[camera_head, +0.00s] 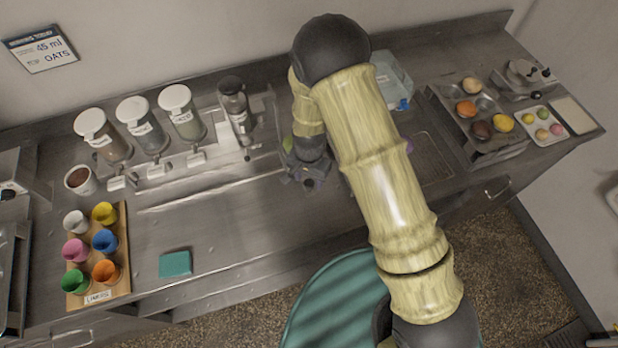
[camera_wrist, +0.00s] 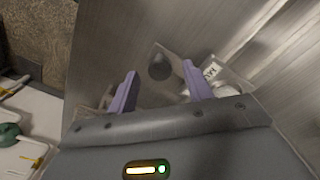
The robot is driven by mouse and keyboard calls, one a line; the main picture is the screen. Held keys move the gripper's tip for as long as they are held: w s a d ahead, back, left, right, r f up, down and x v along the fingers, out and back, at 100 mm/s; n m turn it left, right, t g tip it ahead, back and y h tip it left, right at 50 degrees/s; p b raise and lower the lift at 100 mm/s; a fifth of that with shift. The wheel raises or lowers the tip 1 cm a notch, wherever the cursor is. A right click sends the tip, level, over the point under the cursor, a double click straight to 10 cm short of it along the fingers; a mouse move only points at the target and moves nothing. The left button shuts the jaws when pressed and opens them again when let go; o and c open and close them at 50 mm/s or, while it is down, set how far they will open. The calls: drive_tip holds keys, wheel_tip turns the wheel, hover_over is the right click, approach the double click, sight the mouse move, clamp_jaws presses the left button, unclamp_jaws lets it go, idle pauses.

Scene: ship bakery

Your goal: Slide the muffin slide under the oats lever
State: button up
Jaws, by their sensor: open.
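My gripper (camera_head: 312,182) is low over the steel counter, right of the dispensers; the arm hides part of this area. In the wrist view its two purple fingers (camera_wrist: 158,92) are apart. Beyond and between them is a greyish see-through piece with a dark round spot (camera_wrist: 160,66) and a white label (camera_wrist: 212,70), partly readable as "MU"; it may be the muffin slide. I cannot tell if the fingers touch it. Three white-lidded dispensers (camera_head: 142,124) stand at the back left with white levers (camera_head: 157,170) below. Their labels are too small to tell which is oats.
A wall sign (camera_head: 42,49) reads "45 ml OATS". A dark-topped dispenser (camera_head: 235,108) stands left of my gripper. A wooden rack (camera_head: 122,243) of colored cups, a brown-filled cup (camera_head: 80,180) and a teal block (camera_head: 175,264) are left. Trays (camera_head: 545,137) are right. The front-middle counter is clear.

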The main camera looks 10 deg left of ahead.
drive_tip(key=shift+f, duration=0.9)
drive_tip(key=shift+c, duration=0.2)
clamp_jaws()
